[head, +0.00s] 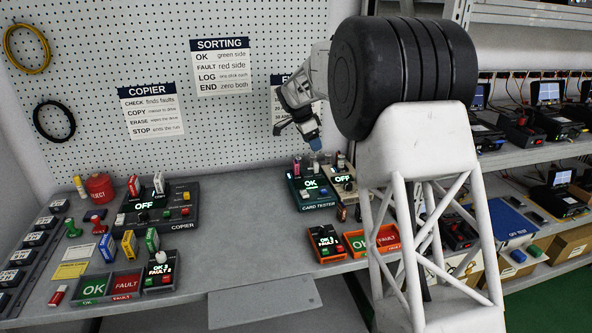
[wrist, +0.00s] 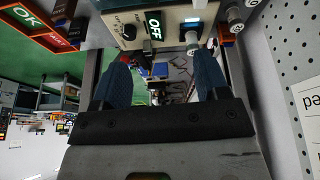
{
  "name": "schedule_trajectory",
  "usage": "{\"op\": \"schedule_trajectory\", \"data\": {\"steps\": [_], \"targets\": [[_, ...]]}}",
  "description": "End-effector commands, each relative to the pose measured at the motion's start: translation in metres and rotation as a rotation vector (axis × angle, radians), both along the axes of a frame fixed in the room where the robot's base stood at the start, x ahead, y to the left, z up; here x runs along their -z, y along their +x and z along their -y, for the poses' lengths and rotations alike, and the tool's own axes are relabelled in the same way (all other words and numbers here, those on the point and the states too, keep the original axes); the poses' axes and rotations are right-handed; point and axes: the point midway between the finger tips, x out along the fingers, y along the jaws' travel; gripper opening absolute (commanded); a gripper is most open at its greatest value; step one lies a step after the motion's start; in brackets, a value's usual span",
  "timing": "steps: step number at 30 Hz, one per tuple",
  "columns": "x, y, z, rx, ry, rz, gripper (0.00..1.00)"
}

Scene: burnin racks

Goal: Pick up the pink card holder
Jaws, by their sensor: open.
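A small pink upright piece (head: 297,168), which looks like the pink card holder, stands at the back left of the dark card tester (head: 318,204). It is too small to make out in detail. My gripper (head: 314,144) is above the back of the card tester, up and to the right of the pink piece and apart from it. In the wrist view its two blue fingers (wrist: 163,78) are spread with nothing held between them. Ahead of them is a pale panel (wrist: 175,22) with a lit OFF display. I cannot pick out the pink piece in the wrist view.
Other small upright pieces (head: 340,160) stand close to the right of the pink one. The pegboard (head: 230,120) rises behind the bench. The copier (head: 160,205) stands at the left. The bench (head: 240,228) is clear between copier and tester. An orange-edged OK tray (head: 358,243) lies in front.

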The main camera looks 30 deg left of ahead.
Motion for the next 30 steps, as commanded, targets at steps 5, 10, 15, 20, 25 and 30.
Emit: {"op": "schedule_trajectory", "data": {"steps": [5,10,15,20,25,30], "targets": [[0.029,-0.003,-0.050,0.031,-0.004,0.023,0.68],[0.048,-0.006,-0.081,0.053,-0.003,0.042,0.68],[0.056,-0.007,-0.094,0.065,-0.002,0.050,0.68],[0.057,-0.008,-0.095,0.068,-0.002,0.051,0.68],[0.057,-0.008,-0.095,0.068,-0.002,0.051,0.68],[0.062,-0.006,-0.093,0.067,-0.003,0.050,0.68]]}}
